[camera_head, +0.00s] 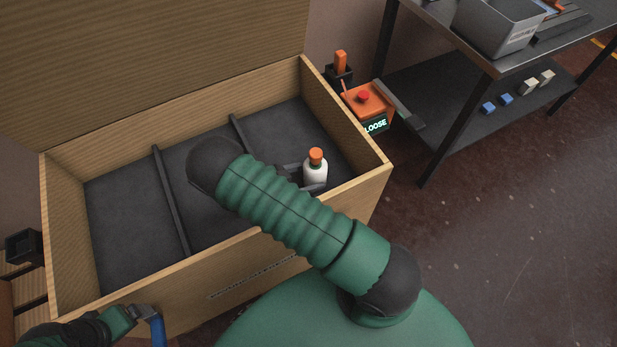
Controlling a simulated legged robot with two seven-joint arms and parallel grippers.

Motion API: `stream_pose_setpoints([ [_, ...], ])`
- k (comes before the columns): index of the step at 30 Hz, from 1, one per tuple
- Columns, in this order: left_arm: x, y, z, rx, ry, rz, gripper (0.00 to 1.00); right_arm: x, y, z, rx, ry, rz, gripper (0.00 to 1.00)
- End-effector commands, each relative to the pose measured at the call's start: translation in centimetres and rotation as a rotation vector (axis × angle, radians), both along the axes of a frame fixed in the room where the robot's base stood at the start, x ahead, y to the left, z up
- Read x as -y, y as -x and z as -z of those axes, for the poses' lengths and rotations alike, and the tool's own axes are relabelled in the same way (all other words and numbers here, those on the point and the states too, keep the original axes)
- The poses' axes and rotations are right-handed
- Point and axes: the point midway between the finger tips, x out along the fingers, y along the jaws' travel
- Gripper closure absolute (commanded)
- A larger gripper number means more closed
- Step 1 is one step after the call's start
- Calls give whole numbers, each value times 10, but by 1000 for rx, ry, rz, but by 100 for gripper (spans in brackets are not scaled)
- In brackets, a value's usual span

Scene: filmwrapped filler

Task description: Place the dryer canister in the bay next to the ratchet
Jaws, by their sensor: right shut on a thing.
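The dryer canister, which I take to be the white bottle with an orange cap (316,172), stands upright in the right-hand part of the open wooden box (347,185). My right gripper (303,178) is shut on it, with dark fingers beside its body. My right green arm crosses the box's front wall and hides part of the middle and right bays. My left gripper (143,312) is at the lower left, outside the box front, by a blue part (158,331); its jaws are unclear. I cannot make out a ratchet.
Two dark dividers (171,200) split the box's dark floor into three bays; the left bay (125,215) looks empty. An orange unit (368,101) with a red button and a lit "LOOSE" display stands right of the box. A dark shelved table (470,85) stands beyond.

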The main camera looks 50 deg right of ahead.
Motion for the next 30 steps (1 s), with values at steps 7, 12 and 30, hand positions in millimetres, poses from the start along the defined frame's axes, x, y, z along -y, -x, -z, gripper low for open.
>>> stream_pose_setpoints([
  [7, 0, 0, 1, 0, 0, -1, 10, 1, 0, 2, 0, -1, 1, 100],
  [12, 0, 0, 1, 0, 0, 0, 10, 1, 0, 2, 1, -3, 0, 17],
  [30, 0, 0, -10, 0, 0, 0, 10, -42, -13, -20, 4, -5, -2, 14],
])
